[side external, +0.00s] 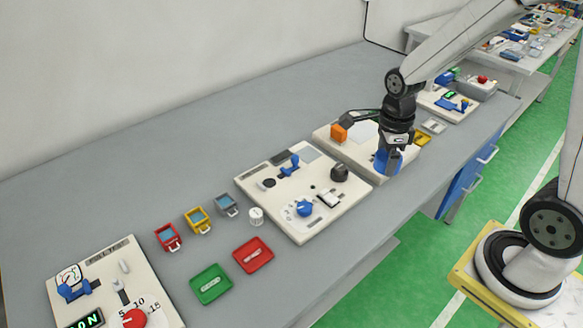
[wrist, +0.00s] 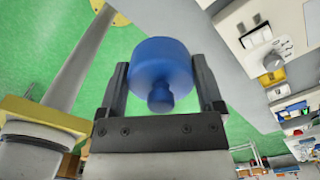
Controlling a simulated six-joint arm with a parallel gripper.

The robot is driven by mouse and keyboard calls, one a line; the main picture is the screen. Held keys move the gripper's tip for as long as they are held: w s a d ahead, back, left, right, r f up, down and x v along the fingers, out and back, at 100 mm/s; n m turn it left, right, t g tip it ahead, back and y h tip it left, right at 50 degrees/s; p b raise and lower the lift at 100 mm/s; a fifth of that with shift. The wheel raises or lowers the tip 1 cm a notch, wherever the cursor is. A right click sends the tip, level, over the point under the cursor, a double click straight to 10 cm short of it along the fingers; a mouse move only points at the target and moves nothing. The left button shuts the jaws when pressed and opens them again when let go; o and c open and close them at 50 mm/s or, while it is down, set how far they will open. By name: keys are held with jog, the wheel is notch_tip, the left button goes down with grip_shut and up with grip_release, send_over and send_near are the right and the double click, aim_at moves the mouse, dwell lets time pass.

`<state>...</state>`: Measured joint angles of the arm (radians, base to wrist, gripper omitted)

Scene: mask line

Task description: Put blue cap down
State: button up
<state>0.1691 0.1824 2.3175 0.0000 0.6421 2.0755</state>
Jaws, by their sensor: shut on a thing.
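My gripper (wrist: 160,90) is shut on the blue cap (wrist: 160,66), with one finger on each side of it in the wrist view. The cap is round with a small knob that points toward the wrist. In the side external view the blue cap (side external: 381,161) shows below my gripper (side external: 388,155), at the front right corner area of a white panel (side external: 362,158). I cannot tell whether the cap touches the panel or the table there.
A white panel (side external: 262,178) with a blue knob (side external: 304,209) and a black knob (side external: 339,173) lies to the left. Green (side external: 211,284) and red (side external: 253,255) trays lie further left. The back of the grey table (side external: 200,140) is clear.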

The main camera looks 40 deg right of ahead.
jog(key=shift+w, duration=0.15)
dwell(0.4)
jog(key=w+f, duration=0.1)
jog(key=w, duration=1.1)
jog(key=shift+w+d, duration=0.15)
jog(key=w+f, duration=0.2)
jog(key=w, duration=0.2)
jog(key=w+d+f, duration=0.1)
jog(key=w+f, duration=0.2)
jog(key=w, duration=0.1)
jog(key=w+f, duration=0.3)
jog(key=w, duration=0.1)
jog(key=shift+w+d+f, duration=0.15)
jog(key=shift+w+f, duration=0.1)
jog(key=shift+w, duration=0.05)
jog(key=shift+w+f, duration=0.4)
